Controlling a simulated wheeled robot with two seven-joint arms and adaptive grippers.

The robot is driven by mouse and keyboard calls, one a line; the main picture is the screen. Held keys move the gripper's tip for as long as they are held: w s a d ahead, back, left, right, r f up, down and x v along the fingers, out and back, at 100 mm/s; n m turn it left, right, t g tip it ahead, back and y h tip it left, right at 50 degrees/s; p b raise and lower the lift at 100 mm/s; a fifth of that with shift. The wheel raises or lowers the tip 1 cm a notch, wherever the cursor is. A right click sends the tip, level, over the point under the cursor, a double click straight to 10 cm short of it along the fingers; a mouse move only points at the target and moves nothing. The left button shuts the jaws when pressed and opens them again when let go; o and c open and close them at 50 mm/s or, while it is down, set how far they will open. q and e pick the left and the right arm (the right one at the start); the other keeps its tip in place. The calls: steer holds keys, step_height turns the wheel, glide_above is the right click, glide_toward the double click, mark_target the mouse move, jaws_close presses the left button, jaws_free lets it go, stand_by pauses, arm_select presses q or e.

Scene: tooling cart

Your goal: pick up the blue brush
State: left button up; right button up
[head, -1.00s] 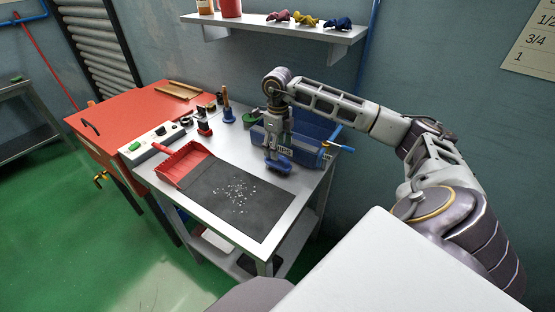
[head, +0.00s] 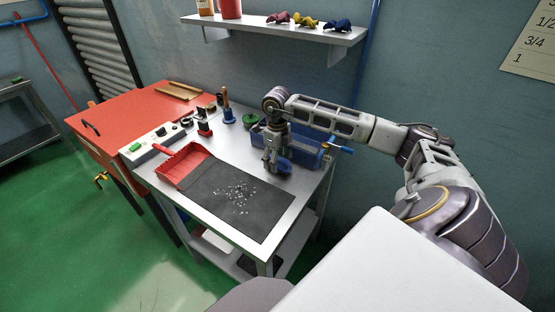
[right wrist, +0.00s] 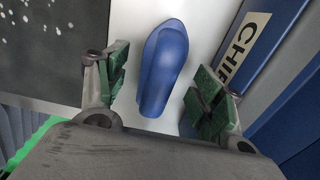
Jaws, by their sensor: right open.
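The blue brush (right wrist: 165,65), a smooth rounded blue shape, lies on the bare metal cart top between the dark mat and the blue bin. In the right wrist view it sits between the green-padded fingers of my right gripper (right wrist: 161,84), with a gap on each side. In the head view the brush (head: 284,165) is partly hidden by my right gripper (head: 271,168), which points down over it and is open. My left gripper is not in view.
The blue bin (right wrist: 262,38) with a partly visible label stands close right of the brush. A dark mat (head: 255,218) with pale chips and a red dustpan (head: 184,163) lie left. Small tools and a control box (head: 150,144) stand behind.

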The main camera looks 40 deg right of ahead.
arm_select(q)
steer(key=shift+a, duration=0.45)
arm_select(e)
steer(key=shift+c, duration=0.2)
